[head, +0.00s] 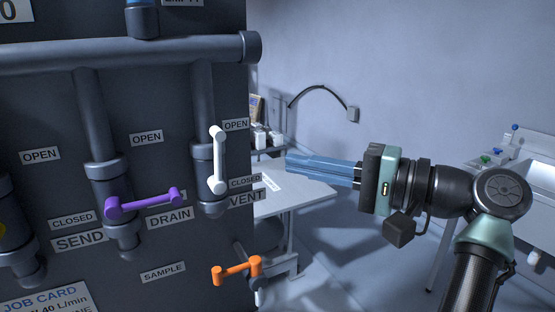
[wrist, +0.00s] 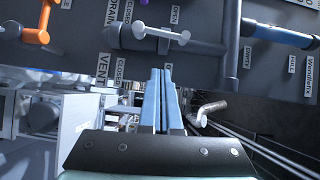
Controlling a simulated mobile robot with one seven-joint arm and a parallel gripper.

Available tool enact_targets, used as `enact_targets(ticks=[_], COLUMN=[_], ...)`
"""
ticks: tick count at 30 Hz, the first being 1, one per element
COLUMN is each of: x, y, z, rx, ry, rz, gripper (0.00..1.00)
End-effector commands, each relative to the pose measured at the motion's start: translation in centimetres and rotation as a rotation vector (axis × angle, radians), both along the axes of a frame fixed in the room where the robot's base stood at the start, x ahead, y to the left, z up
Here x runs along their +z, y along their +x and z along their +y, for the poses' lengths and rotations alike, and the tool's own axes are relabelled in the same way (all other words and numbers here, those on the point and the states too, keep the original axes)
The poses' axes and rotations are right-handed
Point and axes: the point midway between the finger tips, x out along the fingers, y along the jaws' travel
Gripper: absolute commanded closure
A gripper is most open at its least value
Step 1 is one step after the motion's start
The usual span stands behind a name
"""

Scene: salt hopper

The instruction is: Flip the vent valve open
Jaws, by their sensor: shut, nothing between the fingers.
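The white vent valve handle (head: 218,160) stands upright along its pipe on the dark panel. Its pivot is at the lower end and its free end points up, beside the OPEN label (head: 236,125). The CLOSED label (head: 245,182) and VENT label (head: 245,198) are at pivot level and below. The handle also shows in the wrist view (wrist: 162,33), lying along its pipe towards the OPEN label (wrist: 168,72). My gripper (head: 289,165) is shut and empty, its blue fingers pointing left at the panel. It is right of the handle and apart from it.
A purple handle (head: 146,200) at DRAIN points right, left of the vent valve. An orange handle (head: 237,271) sits below, near the panel's edge. A pale table (head: 310,190) stands behind my gripper. Open air lies between the fingertips and the panel.

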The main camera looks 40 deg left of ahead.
Motion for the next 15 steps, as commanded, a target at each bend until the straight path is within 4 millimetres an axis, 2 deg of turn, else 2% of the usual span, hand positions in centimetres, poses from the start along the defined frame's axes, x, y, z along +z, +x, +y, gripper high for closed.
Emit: enact_targets(ticks=[3,6,15], x=[-0.2,-0.2,-0.1], y=[0.6,0.9,1.0], z=[-2.2,-3.3,-4.1], rx=[-0.003,-0.002,0.0], ry=[0.0,0.001,0.001], rz=[-0.001,0.0,-0.001], gripper=[1.0,1.0,1.0])
